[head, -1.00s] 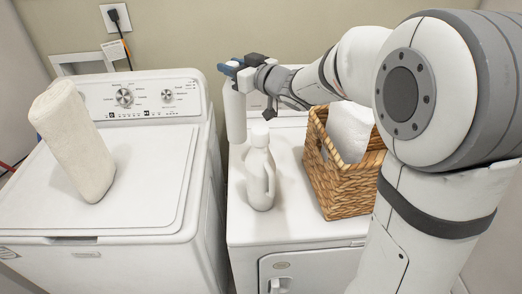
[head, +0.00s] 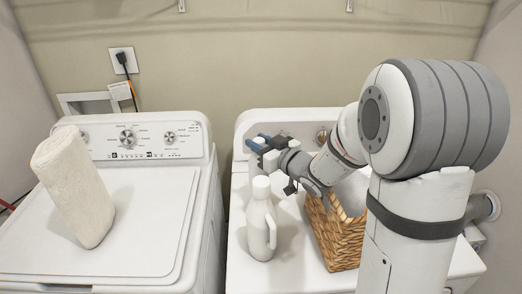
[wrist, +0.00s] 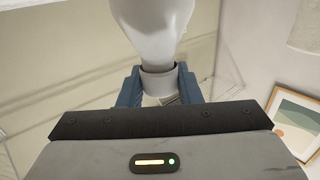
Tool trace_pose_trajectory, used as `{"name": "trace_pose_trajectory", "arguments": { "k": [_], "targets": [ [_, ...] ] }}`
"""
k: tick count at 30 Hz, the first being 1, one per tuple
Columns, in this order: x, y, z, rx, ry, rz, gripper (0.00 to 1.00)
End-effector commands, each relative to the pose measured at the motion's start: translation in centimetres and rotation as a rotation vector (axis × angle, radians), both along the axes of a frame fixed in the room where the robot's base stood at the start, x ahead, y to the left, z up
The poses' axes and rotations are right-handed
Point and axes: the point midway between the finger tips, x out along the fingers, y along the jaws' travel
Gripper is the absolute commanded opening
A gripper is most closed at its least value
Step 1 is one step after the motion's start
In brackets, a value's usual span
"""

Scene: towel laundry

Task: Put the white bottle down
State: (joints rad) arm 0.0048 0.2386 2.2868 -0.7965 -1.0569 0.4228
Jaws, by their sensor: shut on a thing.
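My gripper (head: 262,146) has its blue fingers shut around the neck of a white bottle (wrist: 155,30). In the wrist view the fingers (wrist: 157,88) lie on both sides of the neck, and the smooth white body fills the top middle. In the head view the held bottle is mostly hidden behind the gripper and a white jug; I cannot tell whether its base touches the dryer top. My gripper is over the back part of the white dryer (head: 290,262), behind the jug and left of the basket.
The white handled jug (head: 262,225) stands upright in front of my gripper. A wicker basket (head: 337,240) with white cloth sits close on the right. A rolled cream towel (head: 75,188) is on the washer (head: 150,225) at left. A wall outlet (head: 122,60) is behind.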

Motion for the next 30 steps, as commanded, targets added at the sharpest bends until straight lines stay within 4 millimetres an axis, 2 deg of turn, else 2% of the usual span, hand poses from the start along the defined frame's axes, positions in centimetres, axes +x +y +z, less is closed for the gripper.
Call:
{"name": "trace_pose_trajectory", "arguments": {
  "k": [4, 15, 16, 24, 30],
  "targets": [
    [0.1, 0.0, -2.0, 0.002, 0.003, 0.0, 0.0],
    [0.1, -0.1, -2.5, 0.001, -0.003, -0.001, 0.0],
    [0.0, -0.1, -2.6, 0.0, 0.0, -0.001, 0.32],
    [0.0, -0.1, -2.5, 0.0, 0.001, -0.001, 0.53],
    [0.1, -0.1, -2.5, 0.0, 0.001, -0.002, 0.53]
  ]
}}
